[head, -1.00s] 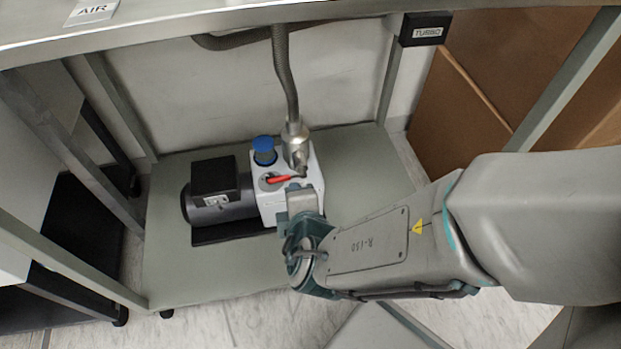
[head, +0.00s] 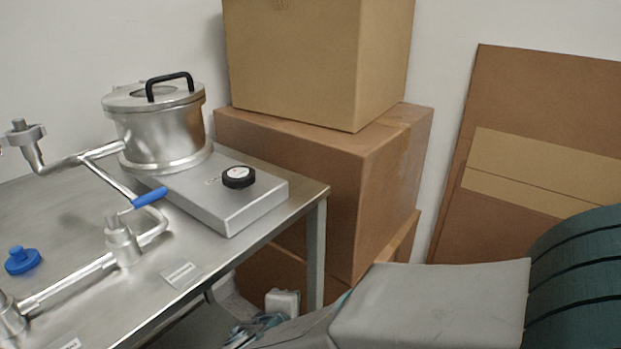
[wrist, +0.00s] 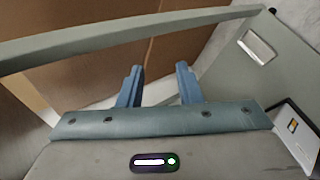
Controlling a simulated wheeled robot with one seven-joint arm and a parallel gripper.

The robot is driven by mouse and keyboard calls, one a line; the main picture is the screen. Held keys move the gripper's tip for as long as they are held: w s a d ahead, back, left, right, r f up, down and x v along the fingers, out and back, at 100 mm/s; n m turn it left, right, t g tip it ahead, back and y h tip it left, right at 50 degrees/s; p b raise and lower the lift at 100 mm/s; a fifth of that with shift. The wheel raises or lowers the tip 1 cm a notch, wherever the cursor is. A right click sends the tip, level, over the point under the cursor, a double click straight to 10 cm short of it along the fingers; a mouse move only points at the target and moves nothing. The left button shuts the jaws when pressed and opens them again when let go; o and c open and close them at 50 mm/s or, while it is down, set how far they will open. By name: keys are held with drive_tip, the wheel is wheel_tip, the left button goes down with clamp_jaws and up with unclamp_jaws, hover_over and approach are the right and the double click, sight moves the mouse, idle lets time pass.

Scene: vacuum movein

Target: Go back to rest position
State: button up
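My gripper (wrist: 158,82) shows in the wrist view with its two blue fingers apart and nothing between them. A grey-green frame bar and brown cardboard lie beyond the fingertips. In the head view my arm (head: 430,305) is folded low at the right, beside the table (head: 215,262). Its far end is low by the table's right leg, partly cut off by the bottom edge, and the fingers cannot be made out there.
A steel chamber (head: 160,125) with a black-handled lid, pipes, a blue-handled valve (head: 150,197) and a blue cap (head: 22,260) are on the table. Stacked cardboard boxes (head: 300,185) stand close behind its right end. Flat cardboard (head: 520,150) leans on the wall.

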drive_tip(key=s+d+r+m+g+h+p, duration=0.3)
drive_tip(key=d+r+m+g+p, duration=0.3)
drive_tip(key=d+r+m+p, duration=0.65)
drive_tip(key=s+d+r+m+y+p, duration=0.2)
drive_tip(key=r+p, duration=0.4)
drive_tip(key=r, duration=0.3)
drive_tip(key=s+d+r+m+g+y+p, duration=0.1)
drive_tip(key=s+d+r+m+y+p, duration=0.1)
drive_tip(key=r+p, duration=0.4)
wheel_tip(320, 180, up, 3)
drive_tip(key=shift+d+g+y, duration=0.3)
drive_tip(key=shift+d+y, duration=0.2)
drive_tip(key=shift+d, duration=0.7)
drive_tip(key=shift+s+a, duration=0.1)
drive_tip(key=shift+a, duration=0.05)
